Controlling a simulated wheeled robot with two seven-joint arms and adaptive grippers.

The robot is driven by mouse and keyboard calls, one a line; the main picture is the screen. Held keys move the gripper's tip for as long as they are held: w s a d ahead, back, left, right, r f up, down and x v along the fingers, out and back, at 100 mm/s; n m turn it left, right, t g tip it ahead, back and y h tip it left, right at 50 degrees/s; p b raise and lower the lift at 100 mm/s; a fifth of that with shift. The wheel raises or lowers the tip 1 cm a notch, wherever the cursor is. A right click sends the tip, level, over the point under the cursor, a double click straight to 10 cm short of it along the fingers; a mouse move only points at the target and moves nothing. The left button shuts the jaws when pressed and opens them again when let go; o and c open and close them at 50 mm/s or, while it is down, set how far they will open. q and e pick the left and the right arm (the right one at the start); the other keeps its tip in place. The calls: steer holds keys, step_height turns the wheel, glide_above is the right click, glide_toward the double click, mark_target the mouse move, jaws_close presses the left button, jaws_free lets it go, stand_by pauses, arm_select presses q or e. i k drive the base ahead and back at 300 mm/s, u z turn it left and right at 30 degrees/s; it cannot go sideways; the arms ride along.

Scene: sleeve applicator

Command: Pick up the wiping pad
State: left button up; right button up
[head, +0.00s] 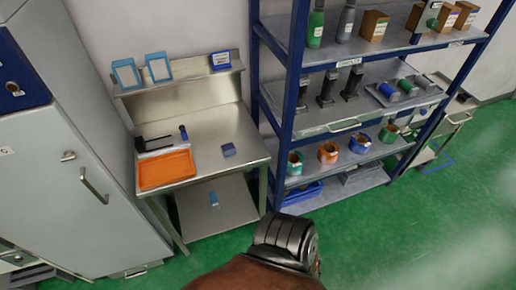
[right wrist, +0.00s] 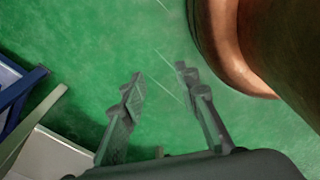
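A small blue-grey block (head: 228,150), which looks like the wiping pad, lies on the right part of the steel table (head: 225,122). Nothing touches it. My right gripper (right wrist: 160,84) shows in the right wrist view with its two fingers apart and nothing between them. It is over the green floor, away from the table top. My left gripper is in neither view.
An orange tray (head: 166,169) and a dark fixture with a blue-topped piece (head: 183,133) stand on the table's left. A blue-framed shelf rack (head: 293,95) stands close on the right, a grey cabinet (head: 75,160) on the left. Green floor (head: 390,240) is open in front.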

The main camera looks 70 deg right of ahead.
mark_target(228, 150)
steer(key=z, duration=2.1)
